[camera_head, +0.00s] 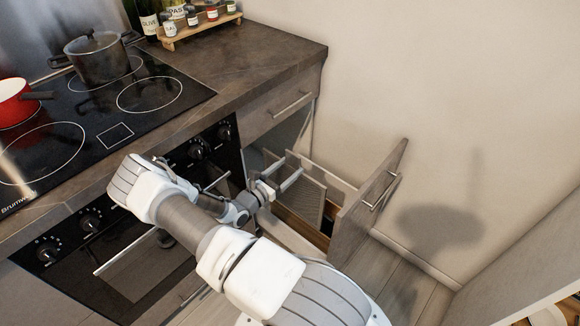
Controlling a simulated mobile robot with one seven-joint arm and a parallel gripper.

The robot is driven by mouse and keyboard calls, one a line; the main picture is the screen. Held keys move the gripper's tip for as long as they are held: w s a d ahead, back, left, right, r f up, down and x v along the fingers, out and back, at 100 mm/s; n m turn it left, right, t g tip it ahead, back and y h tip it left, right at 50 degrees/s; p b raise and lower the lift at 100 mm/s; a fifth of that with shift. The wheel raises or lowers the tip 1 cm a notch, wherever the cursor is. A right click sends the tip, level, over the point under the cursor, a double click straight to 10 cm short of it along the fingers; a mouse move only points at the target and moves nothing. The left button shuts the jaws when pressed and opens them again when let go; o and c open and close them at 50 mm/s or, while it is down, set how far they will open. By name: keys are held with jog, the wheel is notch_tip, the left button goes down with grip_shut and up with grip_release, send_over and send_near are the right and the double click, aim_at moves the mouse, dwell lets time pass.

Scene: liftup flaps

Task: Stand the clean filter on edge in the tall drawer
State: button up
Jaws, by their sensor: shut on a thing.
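The tall drawer (368,203) is pulled out below the counter, right of the oven, with its front panel at the right. A grey, flat, mesh-like filter (311,199) is at the drawer opening and looks roughly on edge. Its lower edge is hidden, so I cannot tell whether it touches the drawer floor. My gripper (286,178) reaches in from the left over the drawer and is shut on the filter at its upper left part. The fingers are small and partly hidden in this view.
The counter (240,62) with a closed upper drawer (277,112) is above and behind. The oven (130,262) with its handle lies under my arm. A wall (440,110) closes off the right side. A dark pot (97,57) and red pan (14,100) stand on the hob.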

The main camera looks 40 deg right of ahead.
jog(key=b, duration=1.2)
send_over(292, 207)
jog(key=a, duration=0.2)
jog(key=shift+f, duration=11.5)
jog(key=o, duration=1.5)
jog(key=a+p, duration=0.1)
jog(key=a, duration=0.4)
jog(key=s+a+p, duration=0.1)
jog(key=a, duration=0.5)
jog(key=a+p, duration=0.1)
jog(key=a, duration=0.5)
jog(key=shift+s+a+p, duration=0.2)
jog(key=shift+s+p, duration=0.1)
jog(key=shift+p, duration=0.05)
